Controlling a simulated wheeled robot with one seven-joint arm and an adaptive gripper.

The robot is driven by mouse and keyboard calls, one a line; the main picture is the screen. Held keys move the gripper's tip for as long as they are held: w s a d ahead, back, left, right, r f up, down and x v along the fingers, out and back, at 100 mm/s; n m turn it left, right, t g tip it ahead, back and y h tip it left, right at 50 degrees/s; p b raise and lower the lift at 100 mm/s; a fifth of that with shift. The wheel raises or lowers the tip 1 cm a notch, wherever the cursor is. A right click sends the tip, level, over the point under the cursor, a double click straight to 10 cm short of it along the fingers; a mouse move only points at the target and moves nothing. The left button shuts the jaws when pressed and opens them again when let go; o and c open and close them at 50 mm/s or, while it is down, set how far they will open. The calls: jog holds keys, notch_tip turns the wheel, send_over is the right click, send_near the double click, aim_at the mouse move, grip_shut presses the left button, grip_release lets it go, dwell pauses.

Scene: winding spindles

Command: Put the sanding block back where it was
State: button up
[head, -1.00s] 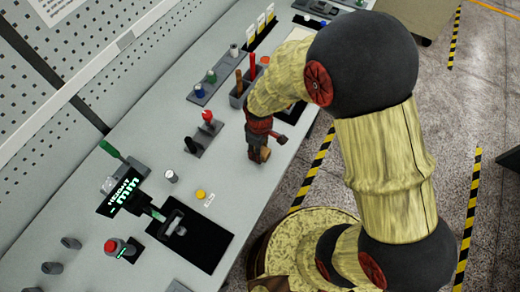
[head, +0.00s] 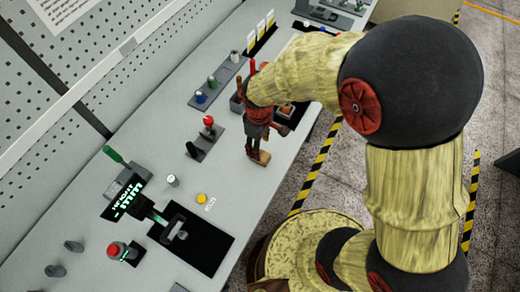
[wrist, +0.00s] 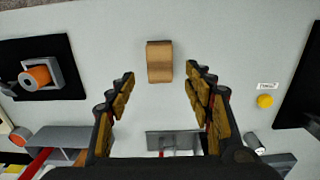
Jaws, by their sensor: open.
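The sanding block (wrist: 159,62), a tan and brown piece, lies on the grey bench top in the upper middle of the wrist view. In the head view the block (head: 262,157) shows just below my gripper (head: 258,138). In the wrist view my gripper (wrist: 160,76) is open, with one finger on each side of the gap. The block lies in line with that gap, just beyond the fingertips. I see no finger touching it. Its underside is hidden.
A black mat (wrist: 14,52) with an orange-ended cylinder (wrist: 39,76) in a grey holder lies left in the wrist view. A yellow button (wrist: 265,101) sits right.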

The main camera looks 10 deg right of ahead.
jog(key=s+d+r+m+t, duration=0.1)
jog(key=d+r+m, duration=0.15)
jog(key=r, duration=0.65)
jog(key=s+d+r+m+t, duration=0.2)
jog(key=d+r, duration=0.2)
jog(key=r, duration=0.5)
jog(key=s+d+r+m+t, duration=0.2)
jog(key=s+d+r+m, duration=0.3)
jog(key=s+r, duration=0.4)
jog(key=shift+s+d+r+m+t, duration=0.15)
jog(key=shift+d+r+m+t, duration=0.15)
jog(key=shift+r+m, duration=0.15)
jog(key=shift+f, duration=0.1)
